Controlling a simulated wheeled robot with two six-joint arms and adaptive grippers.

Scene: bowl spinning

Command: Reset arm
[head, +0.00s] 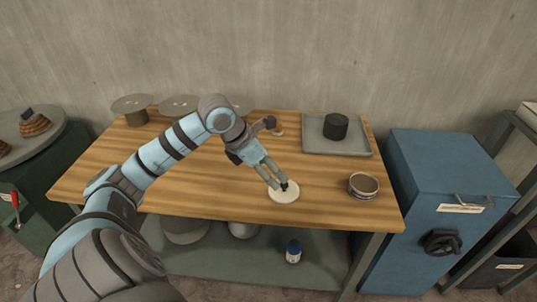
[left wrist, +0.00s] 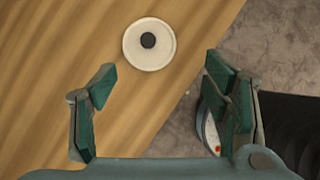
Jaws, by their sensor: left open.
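My left gripper (head: 277,184) reaches over the wooden table and points down toward a round white disc with a dark knob (head: 284,195) near the front edge. In the left wrist view the disc (left wrist: 131,46) lies flat on the table, beyond the fingertips. The fingers of the left gripper (left wrist: 160,80) are spread apart with nothing between them. In the head view the fingers partly cover the disc. My right gripper is in neither view.
A bowl (head: 363,187) stands right of the disc. A grey tray (head: 318,148) holds a dark cylinder (head: 336,126) at the back right. Round plates on stands (head: 131,104) line the back left. A blue cabinet (head: 405,165) stands to the right. The table's left part is clear.

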